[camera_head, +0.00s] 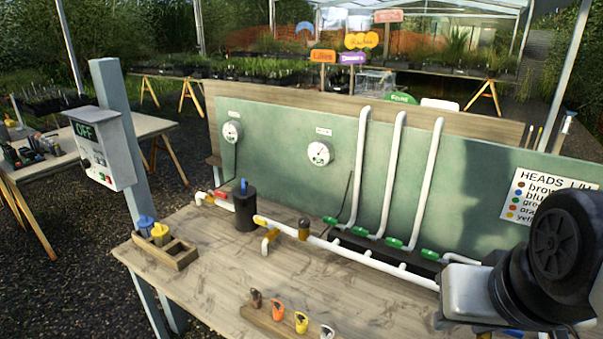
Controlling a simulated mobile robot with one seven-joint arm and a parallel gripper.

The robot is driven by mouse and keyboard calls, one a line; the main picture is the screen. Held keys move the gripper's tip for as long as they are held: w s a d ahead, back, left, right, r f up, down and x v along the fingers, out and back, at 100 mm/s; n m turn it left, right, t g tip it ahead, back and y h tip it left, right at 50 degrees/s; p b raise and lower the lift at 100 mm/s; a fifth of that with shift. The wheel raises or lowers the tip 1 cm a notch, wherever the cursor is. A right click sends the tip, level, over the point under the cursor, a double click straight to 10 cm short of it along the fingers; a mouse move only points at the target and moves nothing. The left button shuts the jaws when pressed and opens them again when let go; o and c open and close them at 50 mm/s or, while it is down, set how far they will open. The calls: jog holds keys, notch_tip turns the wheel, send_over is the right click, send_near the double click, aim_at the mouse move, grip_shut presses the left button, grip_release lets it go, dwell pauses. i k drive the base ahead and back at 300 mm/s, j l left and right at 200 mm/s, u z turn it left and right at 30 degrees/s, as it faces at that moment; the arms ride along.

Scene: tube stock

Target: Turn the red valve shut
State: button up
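The red valve (221,195) is a small red handle on the white pipe at the left end of the bench. It sits just left of a black upright cylinder (245,211) with a blue top. The handle is too small for me to tell how far it is turned. My arm shows at the lower right, far from the red valve, with a black joint and a pale link. My gripper's fingers do not show, so I cannot see whether it is open or shut.
Yellow valves (259,221) and several green valves (394,243) are on the same pipework. A wooden rack (172,258) holds blue-topped and yellow pieces. Orange and yellow pieces (277,309) stand at the front edge. A box reading OFF (103,150) hangs on a post. The bench's (215,270) middle is clear.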

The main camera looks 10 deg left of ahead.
aim_at(221, 195)
jog(key=j+u, duration=0.4)
jog(key=i+j+u, duration=0.15)
jog(key=u, duration=0.3)
jog(key=i+j, duration=0.15)
jog(key=j, duration=0.2)
jog(key=i+j, duration=0.15)
jog(key=j, duration=0.2)
jog(key=k+j, duration=0.15)
jog(key=j, duration=0.25)
jog(key=k+j, duration=0.15)
jog(key=j, duration=0.25)
jog(key=i+j, duration=0.15)
jog(key=j, duration=0.2)
jog(key=i+j, duration=0.15)
jog(key=j, duration=0.15)
jog(key=i+j+u, duration=0.1)
jog(key=j, duration=0.25)
jog(key=i, duration=0.75)
